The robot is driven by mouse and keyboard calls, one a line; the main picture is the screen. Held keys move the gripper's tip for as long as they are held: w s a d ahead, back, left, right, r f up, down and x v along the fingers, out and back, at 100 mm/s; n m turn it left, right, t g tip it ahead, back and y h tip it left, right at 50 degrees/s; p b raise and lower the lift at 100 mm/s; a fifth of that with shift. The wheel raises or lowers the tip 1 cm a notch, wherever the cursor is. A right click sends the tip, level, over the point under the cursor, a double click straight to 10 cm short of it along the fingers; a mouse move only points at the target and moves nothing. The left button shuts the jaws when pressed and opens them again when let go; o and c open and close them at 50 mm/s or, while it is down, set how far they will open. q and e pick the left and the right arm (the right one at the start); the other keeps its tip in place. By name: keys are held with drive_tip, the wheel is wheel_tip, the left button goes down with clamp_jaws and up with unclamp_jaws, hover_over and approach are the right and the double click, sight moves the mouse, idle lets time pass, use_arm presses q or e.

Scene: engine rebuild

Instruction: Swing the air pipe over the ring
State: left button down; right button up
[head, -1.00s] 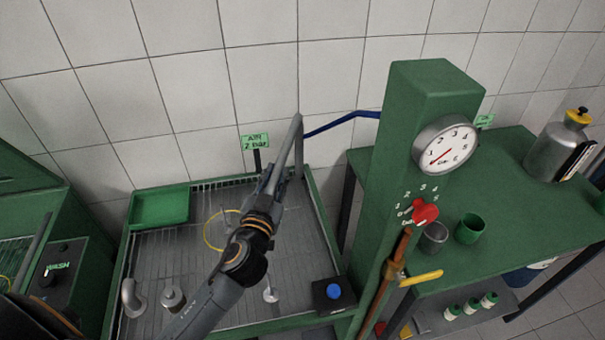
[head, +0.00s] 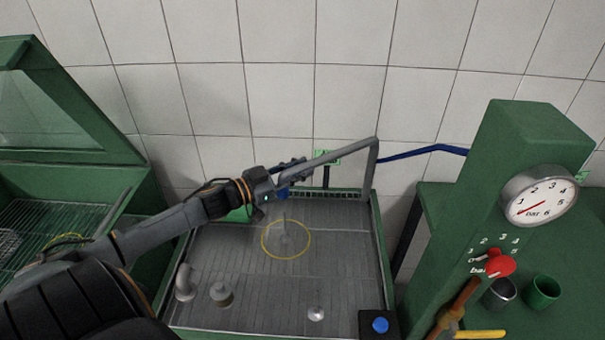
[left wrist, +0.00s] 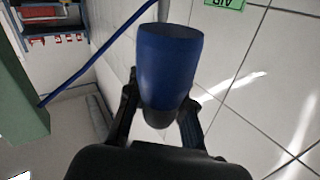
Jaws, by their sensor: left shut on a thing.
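The grey air pipe (head: 340,154) runs left from its upright at the back right corner of the wash tray (head: 215,275). My left gripper (head: 280,180) is at the pipe's free end, raised above the tray. It is shut on the blue sleeve at that end, which shows between the fingers in the left wrist view (left wrist: 168,65). A little blue (head: 283,193) shows under the gripper in the head view. The yellow ring (head: 308,241) lies on the tray, below the pipe end in the picture. A pale upright streak stands inside it. My right gripper is out of view.
A metal elbow (head: 184,283), a round fitting (head: 221,294) and a small stemmed part (head: 316,313) stand in the tray's front. A blue button box (head: 379,325) is at front right. A green column with a gauge (head: 540,195) stands right. A blue hose (head: 425,151) crosses behind.

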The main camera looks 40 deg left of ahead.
use_arm(q)
drive_tip(key=shift+a, duration=0.15)
drive_tip(key=c, duration=1.5)
unclamp_jaws()
drive_tip(key=shift+w, duration=0.1)
drive_tip(key=o, duration=0.3)
drive_tip(key=shift+o, duration=0.2)
drive_tip(key=shift+w+f, duration=0.1)
drive_tip(key=shift+w, duration=0.05)
drive_tip(key=shift+s+a, duration=0.1)
drive_tip(key=shift+s, duration=0.25)
drive_tip(key=v, duration=1.1)
drive_tip(key=shift+s, duration=0.15)
drive_tip(key=shift+a, duration=0.1)
